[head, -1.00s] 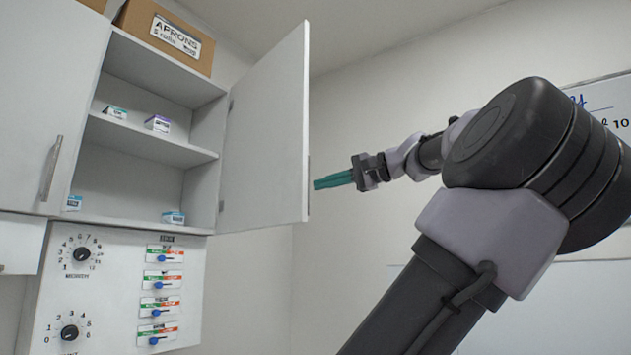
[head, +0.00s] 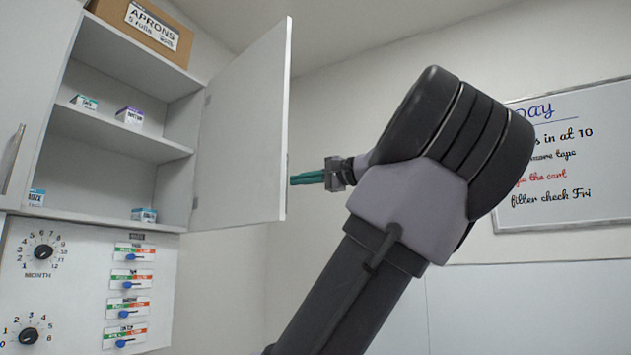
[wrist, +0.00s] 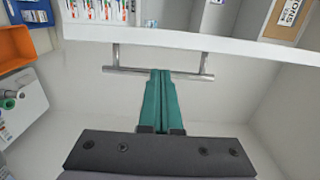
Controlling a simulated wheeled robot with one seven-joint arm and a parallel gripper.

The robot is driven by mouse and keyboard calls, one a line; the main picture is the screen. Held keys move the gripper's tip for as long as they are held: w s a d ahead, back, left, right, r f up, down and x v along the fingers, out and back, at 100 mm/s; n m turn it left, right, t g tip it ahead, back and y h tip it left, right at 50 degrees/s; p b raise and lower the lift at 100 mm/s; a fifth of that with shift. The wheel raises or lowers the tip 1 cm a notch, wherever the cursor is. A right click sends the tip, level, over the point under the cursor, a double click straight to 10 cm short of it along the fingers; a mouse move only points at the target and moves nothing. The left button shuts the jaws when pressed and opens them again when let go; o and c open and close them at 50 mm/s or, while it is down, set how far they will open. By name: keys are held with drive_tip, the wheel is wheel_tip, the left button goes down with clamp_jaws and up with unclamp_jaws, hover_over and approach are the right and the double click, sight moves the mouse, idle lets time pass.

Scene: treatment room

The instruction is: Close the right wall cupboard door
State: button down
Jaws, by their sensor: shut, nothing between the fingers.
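The right wall cupboard door (head: 243,135) stands wide open, swung out from the right side of the cupboard (head: 125,148). In the wrist view the door (wrist: 225,44) is a white strip seen nearly edge-on, with a grey bar handle (wrist: 130,70) on the side facing me. My gripper (head: 292,180) is shut and empty, its teal fingers just right of the door's free edge. In the wrist view the fingertips (wrist: 160,73) overlap the middle of the handle. I cannot tell whether they touch it.
The cupboard shelves hold several small boxes (head: 129,116). A cardboard aprons box (head: 140,28) sits on top. Dials and sliders fill a panel (head: 75,300) below. A whiteboard (head: 570,165) hangs on the wall at right. The wall right of the door is otherwise clear.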

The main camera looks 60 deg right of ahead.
drive_tip(key=shift+w+a, duration=0.25)
drive_tip(key=shift+a, duration=0.7)
